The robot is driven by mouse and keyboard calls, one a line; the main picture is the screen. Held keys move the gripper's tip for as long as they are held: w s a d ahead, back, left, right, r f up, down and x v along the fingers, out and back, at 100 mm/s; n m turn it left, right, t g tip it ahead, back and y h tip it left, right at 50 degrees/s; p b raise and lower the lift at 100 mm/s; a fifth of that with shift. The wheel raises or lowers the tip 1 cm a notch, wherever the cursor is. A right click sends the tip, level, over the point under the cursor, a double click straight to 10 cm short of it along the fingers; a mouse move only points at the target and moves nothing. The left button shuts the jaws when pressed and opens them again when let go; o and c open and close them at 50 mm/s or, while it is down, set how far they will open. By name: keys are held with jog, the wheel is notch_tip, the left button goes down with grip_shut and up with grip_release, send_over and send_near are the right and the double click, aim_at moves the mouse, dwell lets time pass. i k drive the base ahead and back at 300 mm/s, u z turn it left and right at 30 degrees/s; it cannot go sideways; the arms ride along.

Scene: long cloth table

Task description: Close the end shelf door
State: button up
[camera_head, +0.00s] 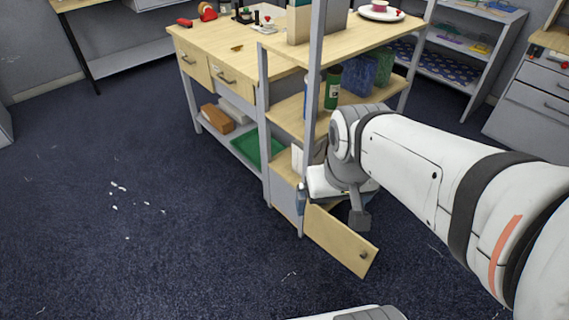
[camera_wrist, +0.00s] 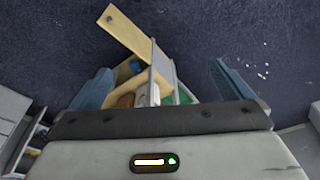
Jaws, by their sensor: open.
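The end shelf door (camera_head: 340,240) is a light wood panel low on the end of the shelf unit. It stands swung open, jutting out over the carpet, with a small dark knob (camera_head: 363,255) near its free end. The door also shows at the top of the wrist view (camera_wrist: 130,35), beyond my fingertips. My gripper (camera_wrist: 159,66) is open, its two blue fingers wide apart with nothing held. In the head view it is beside the shelf unit's front post, above the door's hinge side, and mostly hidden by my wrist and the post.
The grey shelf post (camera_head: 311,120) stands close to my gripper. Shelves above hold a green can (camera_head: 332,88) and blue boxes (camera_head: 362,70). A wooden workbench (camera_head: 225,45) adjoins the unit. Carpet (camera_head: 150,260) in front of the door and to the left is mostly clear, with small white scraps.

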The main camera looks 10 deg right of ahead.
aim_at(343, 243)
jog(key=u, duration=0.6)
jog(key=k, duration=1.7)
jog(key=z, duration=1.2)
jog(key=i, duration=1)
jog(key=z, duration=0.05)
